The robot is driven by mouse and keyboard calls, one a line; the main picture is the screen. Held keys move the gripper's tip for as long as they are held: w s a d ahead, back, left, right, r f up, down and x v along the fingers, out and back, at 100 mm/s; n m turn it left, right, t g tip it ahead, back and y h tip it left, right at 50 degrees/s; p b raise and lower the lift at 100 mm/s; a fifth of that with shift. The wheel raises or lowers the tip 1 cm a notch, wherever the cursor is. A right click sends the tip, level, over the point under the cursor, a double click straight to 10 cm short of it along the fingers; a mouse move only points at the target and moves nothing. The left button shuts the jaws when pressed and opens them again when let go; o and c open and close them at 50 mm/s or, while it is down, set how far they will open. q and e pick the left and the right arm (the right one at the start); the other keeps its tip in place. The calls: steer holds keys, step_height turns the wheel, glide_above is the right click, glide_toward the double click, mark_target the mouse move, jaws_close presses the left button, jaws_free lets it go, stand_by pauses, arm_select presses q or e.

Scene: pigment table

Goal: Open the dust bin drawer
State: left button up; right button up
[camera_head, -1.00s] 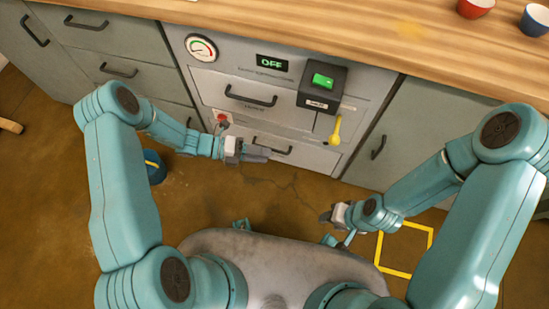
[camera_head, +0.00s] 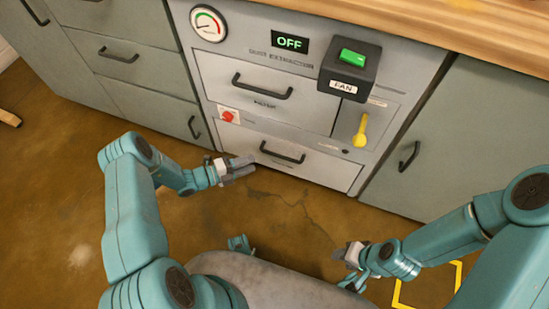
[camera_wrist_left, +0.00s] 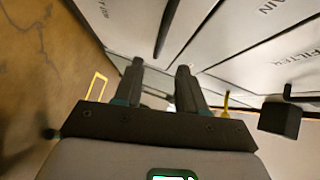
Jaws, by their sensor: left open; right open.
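The grey dust extractor cabinet has a lower drawer (camera_head: 318,170) with a black bar handle (camera_head: 282,152); I take it as the dust bin drawer, and its front looks flush and shut. Its label is too small to read in the head view. My left gripper (camera_head: 250,166) is open and empty, just left of and slightly below that handle, apart from it as far as I can tell. In the left wrist view its two dark fingers (camera_wrist_left: 158,72) stand apart beside the grey panels. My right gripper (camera_head: 342,254) is open and empty above the floor, well away from the cabinet.
Above are the filter drawer's handle (camera_head: 262,86), a red button (camera_head: 227,116), a yellow lever (camera_head: 360,132) and the protruding fan switch box (camera_head: 350,70). The display (camera_head: 290,43) reads OFF. Green cabinets flank the extractor. Floor (camera_head: 270,215) before the drawer is clear.

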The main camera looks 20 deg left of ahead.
arm_select(q)
steer(key=b+x, duration=0.2)
steer(key=x, duration=0.8)
steer(key=shift+d, duration=0.1)
steer(key=shift+s, duration=0.1)
jaws_close()
